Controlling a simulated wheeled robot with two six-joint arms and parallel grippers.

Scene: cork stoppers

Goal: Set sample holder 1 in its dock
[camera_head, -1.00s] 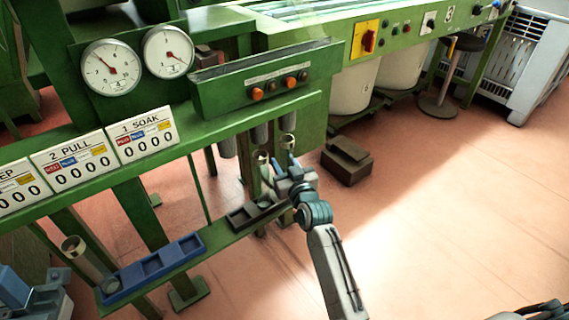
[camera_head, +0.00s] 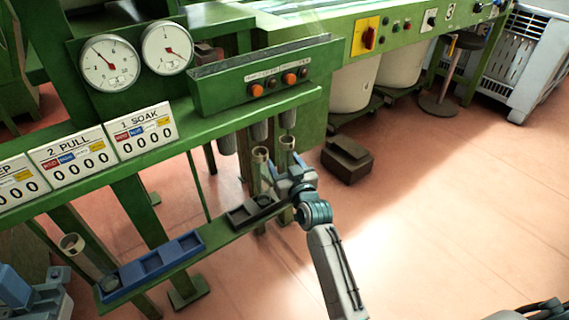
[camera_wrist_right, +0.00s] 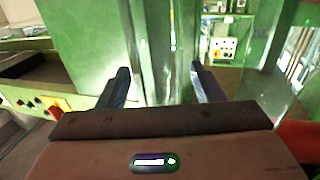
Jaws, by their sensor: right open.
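Two clear tube-like holders with pale rims, a left one (camera_head: 260,155) and a right one (camera_head: 287,143), stand below the grey cylinders under the control box. Their number marks are not readable. A third (camera_head: 72,244) stands at the far left. My right gripper (camera_head: 286,168) is at the right tube in the head view. In the right wrist view its open fingers (camera_wrist_right: 162,75) lie either side of a clear upright tube (camera_wrist_right: 160,45); I cannot tell whether they touch it. A dark tray (camera_head: 236,222) and a blue tray (camera_head: 150,263) lie on the lower green rail.
A green frame carries gauges, "1 SOAK" and "2 PULL" cards (camera_head: 142,128) and a control box (camera_head: 262,80) above the tubes. A brown step block (camera_head: 347,160) stands on the floor behind my arm.

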